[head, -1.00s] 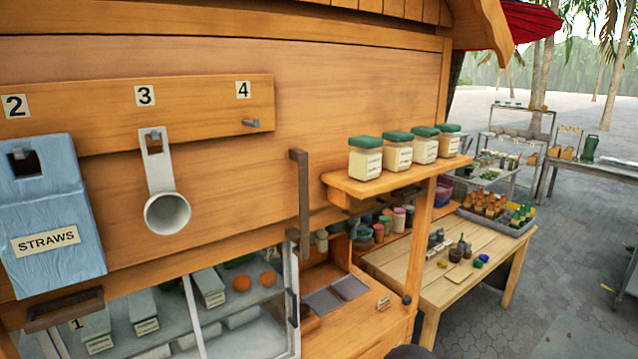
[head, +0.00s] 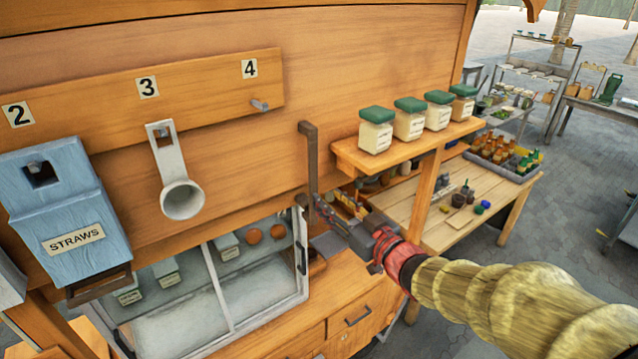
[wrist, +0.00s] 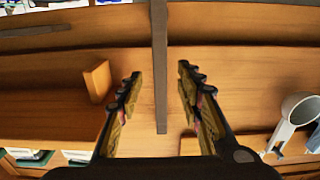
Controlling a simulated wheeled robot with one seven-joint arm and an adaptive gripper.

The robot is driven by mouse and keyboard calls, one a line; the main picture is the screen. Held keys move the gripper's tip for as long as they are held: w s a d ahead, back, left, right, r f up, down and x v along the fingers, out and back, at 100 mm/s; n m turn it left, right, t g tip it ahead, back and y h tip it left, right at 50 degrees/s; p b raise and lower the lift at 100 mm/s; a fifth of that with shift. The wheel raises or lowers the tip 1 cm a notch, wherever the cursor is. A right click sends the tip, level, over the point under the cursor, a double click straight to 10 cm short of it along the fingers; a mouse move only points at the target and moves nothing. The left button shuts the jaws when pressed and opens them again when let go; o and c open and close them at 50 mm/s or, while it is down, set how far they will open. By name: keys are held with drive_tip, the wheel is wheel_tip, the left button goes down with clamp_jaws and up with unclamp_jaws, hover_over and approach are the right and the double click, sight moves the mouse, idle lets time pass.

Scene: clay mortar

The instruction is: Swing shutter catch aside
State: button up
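The shutter catch appears to be a dark, narrow upright bar (head: 311,160) on the orange wooden shutter panel, with a bent top end. In the wrist view the bar (wrist: 160,60) runs down from the top edge and ends in line with the gap between my fingers. My gripper (head: 325,212) is near the lower end of the bar in the head view. In the wrist view my gripper (wrist: 160,72) is open, with one finger on each side of the bar. I cannot tell how deep the bar sits between them, and I see no contact.
A shelf (head: 345,150) with several green-lidded jars juts out right of the bar. A glass display case (head: 245,300) is below left. A grey scoop (head: 181,199) and a blue straws box (head: 65,215) hang at left. A wooden table (head: 505,205) stands right.

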sight(315, 187)
drive_tip(key=shift+p+x, duration=0.8)
drive_tip(key=shift+x, duration=3.2)
drive_tip(key=shift+s+r, duration=0.1)
drive_tip(key=c, duration=0.3)
clamp_jaws()
